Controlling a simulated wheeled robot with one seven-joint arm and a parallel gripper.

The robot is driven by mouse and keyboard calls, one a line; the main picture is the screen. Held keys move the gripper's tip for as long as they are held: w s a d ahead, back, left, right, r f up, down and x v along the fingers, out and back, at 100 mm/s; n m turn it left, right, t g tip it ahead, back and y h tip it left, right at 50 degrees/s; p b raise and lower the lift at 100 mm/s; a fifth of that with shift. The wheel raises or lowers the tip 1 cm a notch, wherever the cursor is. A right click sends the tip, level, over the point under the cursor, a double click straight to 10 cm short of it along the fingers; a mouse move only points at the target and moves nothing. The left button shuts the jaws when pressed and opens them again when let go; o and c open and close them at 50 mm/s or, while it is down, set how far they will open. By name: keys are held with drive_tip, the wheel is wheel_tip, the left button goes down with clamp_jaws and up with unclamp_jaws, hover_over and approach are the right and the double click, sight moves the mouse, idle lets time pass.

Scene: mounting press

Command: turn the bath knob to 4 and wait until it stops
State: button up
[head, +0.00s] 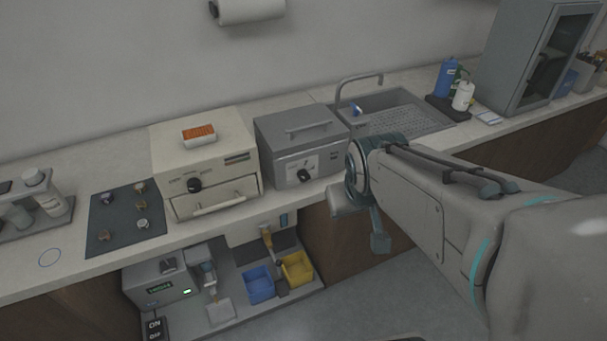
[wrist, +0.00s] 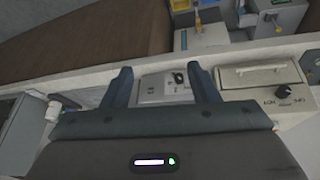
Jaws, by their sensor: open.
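The bath (head: 300,138) is a grey lidded box on the counter in the head view, with a black bath knob (head: 304,174) on its front panel. In the wrist view the bath's pale front panel (wrist: 152,86) shows between my fingers, with the knob (wrist: 179,78) close to the right finger in the picture. The number at the knob's pointer is too small to read. My gripper (head: 360,224) is open and empty, at the counter's front edge, right of and in front of the bath. In the wrist view my gripper (wrist: 163,72) has its fingers wide apart, with no contact on the knob visible.
A cream oven (head: 205,160) with its own black knob stands left of the bath. A sink (head: 400,115) is to the right. Below the counter, a shelf holds a blue bin (head: 258,284) and a yellow bin (head: 297,269). The floor in front is clear.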

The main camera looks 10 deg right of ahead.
drive_tip(key=w+d+f+n+t+b, duration=0.2)
drive_tip(key=w+f+n+t+b, duration=0.1)
drive_tip(key=w+f, duration=0.9)
drive_tip(key=m+t+y+b, duration=0.2)
drive_tip(key=t+y+b, duration=0.3)
drive_tip(key=t+b, duration=0.3)
approach(305, 179)
drive_tip(key=shift+t, duration=0.7)
drive_tip(key=x, duration=0.3)
drive_tip(key=p+x, duration=0.1)
drive_tip(key=x, duration=0.1)
drive_tip(key=f+p+x, duration=0.1)
drive_tip(key=x, duration=0.2)
drive_tip(key=shift+w+a, duration=0.1)
drive_tip(key=shift+w, duration=0.15)
drive_tip(key=c, duration=1)
